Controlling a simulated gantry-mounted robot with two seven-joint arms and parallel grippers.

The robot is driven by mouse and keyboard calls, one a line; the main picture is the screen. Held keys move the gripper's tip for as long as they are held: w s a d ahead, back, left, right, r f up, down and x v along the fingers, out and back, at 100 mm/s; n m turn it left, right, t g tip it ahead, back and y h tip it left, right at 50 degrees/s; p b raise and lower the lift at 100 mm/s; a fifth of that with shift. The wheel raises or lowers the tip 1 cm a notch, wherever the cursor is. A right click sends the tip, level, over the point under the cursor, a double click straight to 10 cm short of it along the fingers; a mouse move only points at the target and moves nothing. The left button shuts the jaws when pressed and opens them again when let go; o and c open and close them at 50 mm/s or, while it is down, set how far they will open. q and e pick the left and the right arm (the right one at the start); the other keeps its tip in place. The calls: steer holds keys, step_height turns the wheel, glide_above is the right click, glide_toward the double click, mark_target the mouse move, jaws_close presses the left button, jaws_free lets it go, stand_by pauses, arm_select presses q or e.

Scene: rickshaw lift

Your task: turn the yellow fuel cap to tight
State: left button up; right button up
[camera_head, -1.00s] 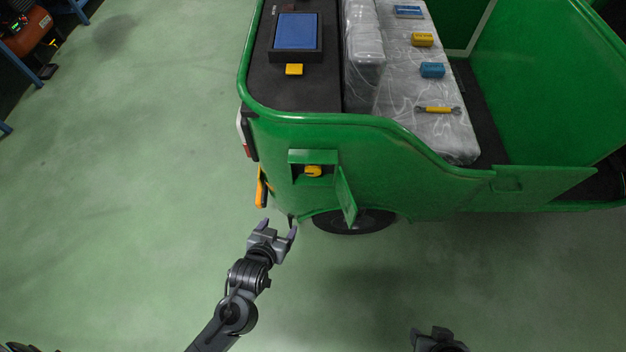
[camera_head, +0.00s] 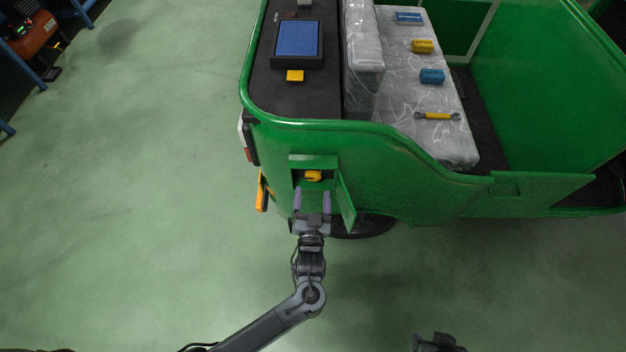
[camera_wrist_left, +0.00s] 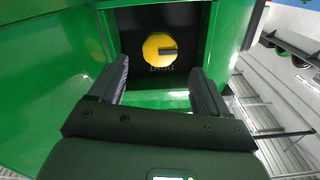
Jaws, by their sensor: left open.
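The yellow fuel cap (camera_head: 313,176) sits in a dark recess in the green side panel of the rickshaw, with its hinged green door (camera_head: 345,200) swung open to the right. In the left wrist view the round cap (camera_wrist_left: 159,48) shows ahead, a dark bar across its right part and lettering below it. My left gripper (camera_head: 312,192) is open, its fingers pointing at the recess just below the cap in the head view. In the wrist view its fingertips (camera_wrist_left: 160,78) flank the space in front of the cap, with nothing between them. My right gripper (camera_head: 438,343) shows only partly at the bottom edge.
The green bodywork (camera_head: 430,175) surrounds the recess, and the open door stands close to the right of my left gripper. A wheel (camera_head: 365,226) is below. A wrench (camera_head: 437,116) and small boxes lie on the plastic-covered seat (camera_head: 400,100).

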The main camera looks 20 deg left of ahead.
mark_target(313, 178)
arm_select(q)
steer(key=shift+b+x, duration=0.4)
steer(key=shift+x, duration=2.55)
steer(key=shift+c, duration=0.2)
steer(key=c, duration=1)
